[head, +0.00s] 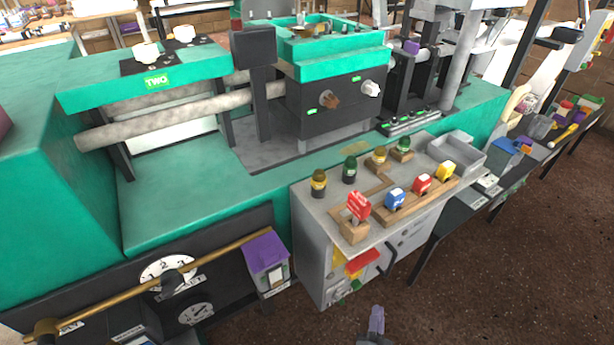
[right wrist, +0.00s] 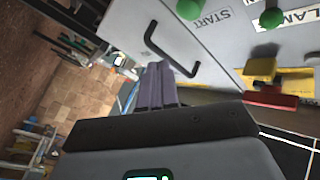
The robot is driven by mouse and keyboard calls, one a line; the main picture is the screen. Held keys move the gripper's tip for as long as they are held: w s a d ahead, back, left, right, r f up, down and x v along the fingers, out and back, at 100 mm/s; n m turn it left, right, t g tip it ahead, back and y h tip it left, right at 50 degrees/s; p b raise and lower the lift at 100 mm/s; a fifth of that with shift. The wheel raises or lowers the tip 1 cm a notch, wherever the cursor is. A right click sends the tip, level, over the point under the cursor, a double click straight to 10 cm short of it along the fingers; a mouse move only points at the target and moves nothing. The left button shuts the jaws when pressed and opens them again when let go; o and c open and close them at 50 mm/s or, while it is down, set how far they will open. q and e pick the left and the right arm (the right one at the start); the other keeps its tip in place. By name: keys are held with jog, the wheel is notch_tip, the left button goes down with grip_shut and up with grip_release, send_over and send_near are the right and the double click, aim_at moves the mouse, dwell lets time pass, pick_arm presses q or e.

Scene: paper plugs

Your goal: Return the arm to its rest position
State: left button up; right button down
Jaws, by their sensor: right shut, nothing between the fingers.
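My right gripper (head: 375,322) shows at the bottom edge of the head view, low in front of the grey cabinet (head: 312,255). Its purple fingers are together and hold nothing. In the right wrist view the shut fingers (right wrist: 157,85) point toward the grey panel with a black handle (right wrist: 160,45). They look apart from it, though the exact gap cannot be told. Most of the right arm is out of the head view. My left gripper does not show in either view.
Coloured plugs, such as a red one (head: 358,206) and a blue one (head: 396,198), stand on the cabinet top. A teal machine (head: 190,205) fills the left, with a brass lever (head: 215,258) and dials in front. Dark floor (head: 510,270) lies open at right.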

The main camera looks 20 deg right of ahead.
notch_tip(320, 180, up, 30)
jog(key=s+a+n+g+y+p, duration=0.3)
jog(key=y+p, duration=0.4)
jog(key=p, duration=1.8)
jog(key=s+a+r+n+g+y+p, duration=0.3)
jog(key=a+r+n+g+y, duration=0.15)
jog(key=r+n, duration=0.2)
jog(key=s+a+r+n+g, duration=0.1)
jog(key=s+a+n+g, duration=0.2)
jog(key=s+n+g, duration=0.35)
notch_tip(320, 180, up, 38)
jog(key=s+t+p, duration=0.1)
jog(key=s+p, duration=0.1)
jog(key=p, duration=3.5)
jog(key=shift+s+d+r, duration=0.15)
jog(key=shift+s, duration=0.15)
